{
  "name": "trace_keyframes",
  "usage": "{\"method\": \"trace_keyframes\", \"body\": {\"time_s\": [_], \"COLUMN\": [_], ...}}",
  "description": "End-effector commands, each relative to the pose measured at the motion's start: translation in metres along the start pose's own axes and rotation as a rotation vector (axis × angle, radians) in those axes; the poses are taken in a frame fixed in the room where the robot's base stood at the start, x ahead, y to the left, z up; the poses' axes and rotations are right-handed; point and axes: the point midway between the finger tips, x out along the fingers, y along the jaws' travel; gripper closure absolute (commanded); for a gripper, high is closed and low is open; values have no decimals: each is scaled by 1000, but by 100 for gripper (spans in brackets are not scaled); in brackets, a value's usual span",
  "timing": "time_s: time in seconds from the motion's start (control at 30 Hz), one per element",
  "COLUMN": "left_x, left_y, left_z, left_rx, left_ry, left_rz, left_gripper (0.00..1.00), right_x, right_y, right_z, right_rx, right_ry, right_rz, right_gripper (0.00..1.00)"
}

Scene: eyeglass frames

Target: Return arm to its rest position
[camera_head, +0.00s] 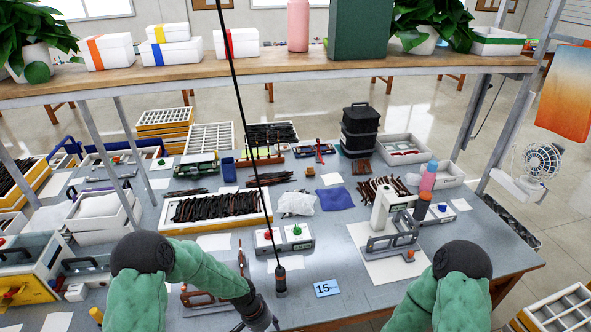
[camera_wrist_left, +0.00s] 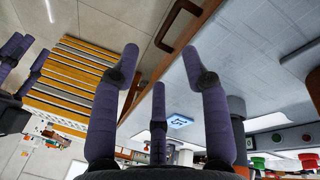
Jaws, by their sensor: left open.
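My left arm (camera_head: 195,265) in its green sleeve reaches in from the left, bent low over the table's front. Its dark gripper (camera_head: 258,318) is at the bottom edge of the head view, partly cut off. In the left wrist view the left gripper (camera_wrist_left: 160,60) shows purple padded fingers spread apart with nothing between them. The table edge (camera_wrist_left: 175,42) passes behind the fingers, and the 15 label (camera_wrist_left: 179,121) lies on the table beyond. My right arm (camera_head: 455,285) shows only as a bent green sleeve at lower right; its gripper is out of view.
A white tray of dark eyeglass frames (camera_head: 268,207) stands mid-table. A red-and-green button box (camera_head: 283,238) and an upright dark tool (camera_head: 281,281) hanging from a cable are near the left gripper. A white press (camera_head: 380,214) stands to the right. A shelf (camera_head: 270,72) spans the back.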

Motion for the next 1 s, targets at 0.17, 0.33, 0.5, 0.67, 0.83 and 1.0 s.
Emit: {"method": "trace_keyframes", "body": {"time_s": [0.17, 0.33, 0.5, 0.67, 0.83, 1.0], "left_x": [64, 93, 102, 102, 102, 102], "left_y": [17, 29, 33, 35, 35, 35], "left_z": [72, 128, 160, 168, 168, 168], "left_rx": [-254, -478, -604, -635, -634, -633], "left_ry": [33, 61, 76, 80, 80, 80], "left_rz": [77, 91, 78, 72, 72, 73], "left_gripper": [54, 54, 54, 54, 54, 54], "right_x": [26, 41, 48, 48, 48, 48], "right_y": [9, 15, 17, 17, 17, 17], "right_z": [-1, -1, -2, -2, -2, -2], "right_rx": [0, 0, 0, 0, 0, 0], "right_ry": [0, 0, 0, 0, 0, 0], "right_rz": [0, 0, 0, 0, 0, 0], "right_gripper": [60, 60, 60, 60, 60, 60]}}
